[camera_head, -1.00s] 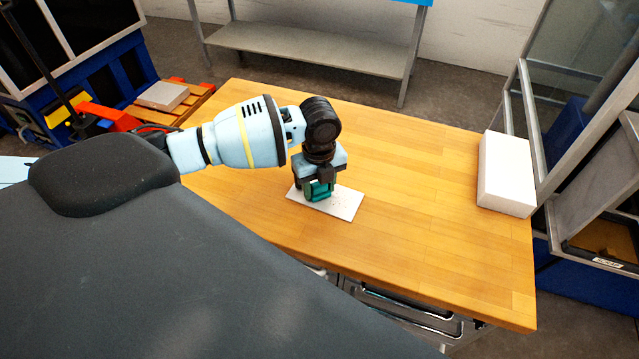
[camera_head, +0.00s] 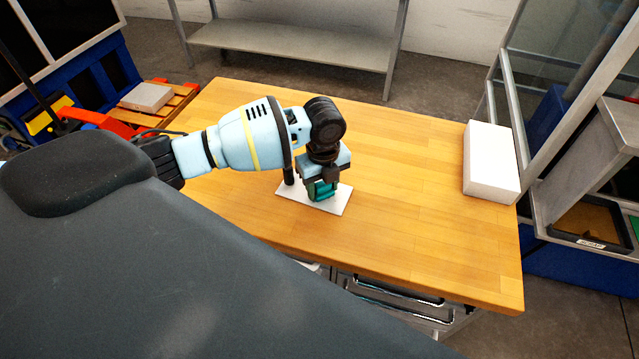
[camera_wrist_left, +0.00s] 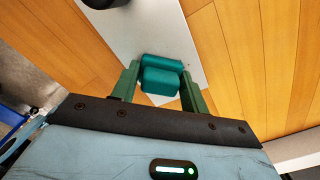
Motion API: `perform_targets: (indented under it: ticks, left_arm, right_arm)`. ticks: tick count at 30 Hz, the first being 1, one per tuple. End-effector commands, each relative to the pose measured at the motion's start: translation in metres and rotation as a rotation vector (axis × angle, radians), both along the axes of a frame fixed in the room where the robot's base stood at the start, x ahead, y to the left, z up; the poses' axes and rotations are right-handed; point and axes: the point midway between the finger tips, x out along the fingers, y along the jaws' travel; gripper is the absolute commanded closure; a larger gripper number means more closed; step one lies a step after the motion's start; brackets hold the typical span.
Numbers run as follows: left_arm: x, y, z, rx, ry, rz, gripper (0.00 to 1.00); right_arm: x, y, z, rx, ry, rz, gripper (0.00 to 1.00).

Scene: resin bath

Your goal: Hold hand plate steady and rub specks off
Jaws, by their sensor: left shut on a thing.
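A thin white plate (camera_head: 338,203) lies flat on the wooden table, partly hidden under my left arm. My left gripper (camera_head: 322,192) points down over the plate's right part, shut on a teal block (camera_head: 324,191). In the left wrist view the teal block (camera_wrist_left: 163,77) sits between the green fingers, over or against the plate (camera_wrist_left: 140,28); contact is unclear. A dark upright post-like thing (camera_head: 289,173) is at the plate's left part, mostly hidden by my arm; I cannot tell what it is. My right gripper is not in view.
A white box (camera_head: 491,163) stands at the right end of the table (camera_head: 420,220). The table around the plate is largely clear. A glazed metal frame with a dark tray (camera_head: 590,225) stands to the right, and a metal shelf (camera_head: 290,42) behind.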

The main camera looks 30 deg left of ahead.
Motion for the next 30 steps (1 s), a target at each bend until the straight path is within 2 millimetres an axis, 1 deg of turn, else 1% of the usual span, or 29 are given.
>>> perform_targets:
  ticks: [15, 30]
  left_arm:
    - [0.007, -0.033, -0.002, -0.001, -0.002, -0.001, 0.78]
    - [0.006, -0.033, -0.003, 0.000, 0.001, 0.000, 0.78]
  right_arm:
    - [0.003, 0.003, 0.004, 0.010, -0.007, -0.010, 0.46]
    - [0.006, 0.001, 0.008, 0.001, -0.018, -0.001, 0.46]
